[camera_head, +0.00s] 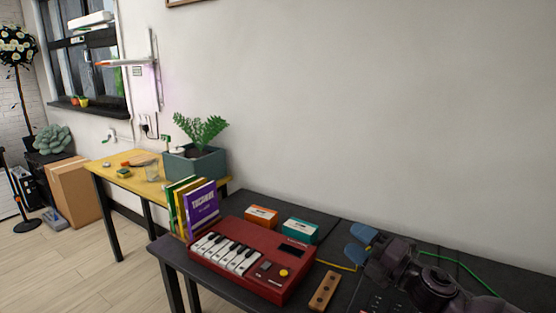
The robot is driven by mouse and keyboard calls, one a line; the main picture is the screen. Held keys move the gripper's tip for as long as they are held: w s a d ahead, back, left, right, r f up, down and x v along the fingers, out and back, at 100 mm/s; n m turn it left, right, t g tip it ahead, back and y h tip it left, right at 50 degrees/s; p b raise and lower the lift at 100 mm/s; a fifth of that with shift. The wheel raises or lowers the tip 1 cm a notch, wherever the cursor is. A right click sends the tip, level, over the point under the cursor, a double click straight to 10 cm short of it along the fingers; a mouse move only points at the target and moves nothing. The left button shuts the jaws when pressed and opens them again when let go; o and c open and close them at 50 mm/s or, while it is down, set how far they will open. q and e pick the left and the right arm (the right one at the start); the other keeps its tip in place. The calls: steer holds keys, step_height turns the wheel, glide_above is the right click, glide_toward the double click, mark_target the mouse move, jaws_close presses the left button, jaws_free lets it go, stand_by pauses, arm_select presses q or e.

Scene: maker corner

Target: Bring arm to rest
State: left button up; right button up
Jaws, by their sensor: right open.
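My right gripper (360,244) is at the lower right, over the dark table (334,232). Its two blue fingertips point left and stand apart, with nothing seen between them. My dark right arm runs from it to the bottom right corner and hides part of the table. My left gripper is not in view.
Left of the gripper are a red keyboard (252,257), a wooden block with holes (324,291), an orange box (262,216) and a teal box (299,230). Upright books (200,206) stand behind the keyboard. A green cable (462,265) lies behind my arm. A yellow table (128,178) holds a potted plant (198,165).

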steer(key=s+d+f+m+t+h, duration=0.1)
steer(key=s+d+f+m+h, duration=0.3)
steer(key=f+m, duration=0.5)
steer(key=s+d+f+m+t+h, duration=0.1)
steer(key=s+d+f+m+h, duration=0.1)
steer(key=s+f+m+h, duration=0.75)
steer(key=s+d+f+m+g, duration=0.2)
steer(key=s+f+m, duration=0.2)
steer(key=s, duration=0.5)
steer(key=s+d+f+m+g, duration=0.2)
steer(key=s+f+m+g, duration=0.1)
steer(key=s+f, duration=0.5)
steer(key=shift+s+d+f+m, duration=0.15)
steer(key=shift+s+m, duration=0.6)
steer(key=shift+s, duration=0.15)
steer(key=shift+h, duration=0.25)
steer(key=shift+s, duration=0.1)
